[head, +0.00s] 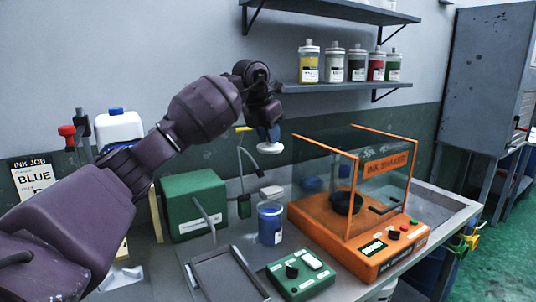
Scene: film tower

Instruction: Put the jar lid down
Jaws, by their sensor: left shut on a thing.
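My left arm reaches in from the left, and its gripper (267,123) points down above the bench. It is shut on the jar lid (271,148), a pale disc with a blue part above it, held in the air. The fingertips are small and partly hidden. Below the lid, a jar of blue ink (270,224) stands upright on the bench, apart from the lid. My right gripper is not in view.
An orange ink shaker (398,252) with clear walls stands right of the jar. A green box (193,205) is to the left. A grey tray (228,274) and a green control box (301,275) are in front. A shelf (345,86) holds several ink jars.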

